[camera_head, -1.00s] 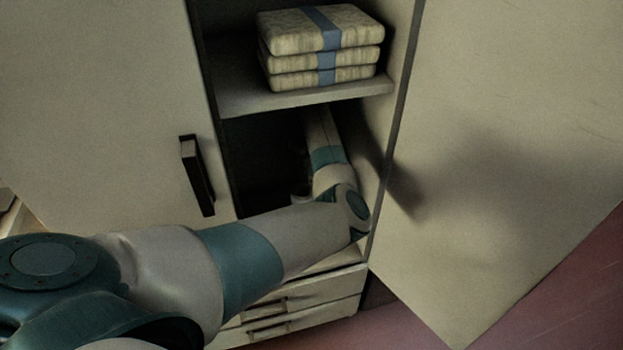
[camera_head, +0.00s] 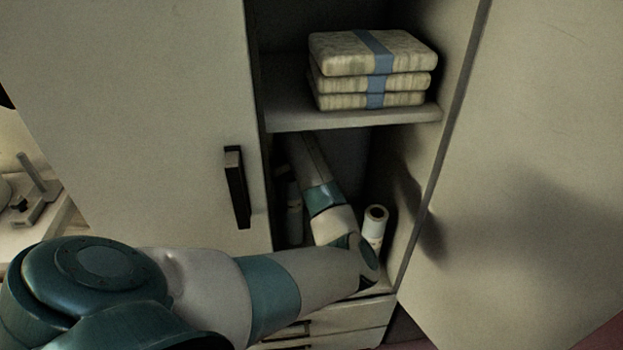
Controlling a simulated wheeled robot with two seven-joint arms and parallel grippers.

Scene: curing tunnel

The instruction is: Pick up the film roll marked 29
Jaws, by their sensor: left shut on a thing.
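My left arm reaches from the lower left into the lower compartment of the open cabinet. Its forearm (camera_head: 313,170) leans up and back under the shelf. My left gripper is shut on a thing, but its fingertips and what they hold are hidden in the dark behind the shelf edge. A pale film roll (camera_head: 375,224) stands upright at the right of the compartment, beside my wrist and apart from it. Another pale upright shape, perhaps a roll (camera_head: 294,215), stands in shadow left of the forearm. No number can be read. My right gripper is out of view.
The shelf (camera_head: 350,119) above the arm bears a stack of strapped packs (camera_head: 372,68). An open door (camera_head: 530,170) stands at the right. A shut door with a dark handle (camera_head: 237,187) is at the left. Drawers (camera_head: 345,325) lie below. A bench (camera_head: 40,222) shows far left.

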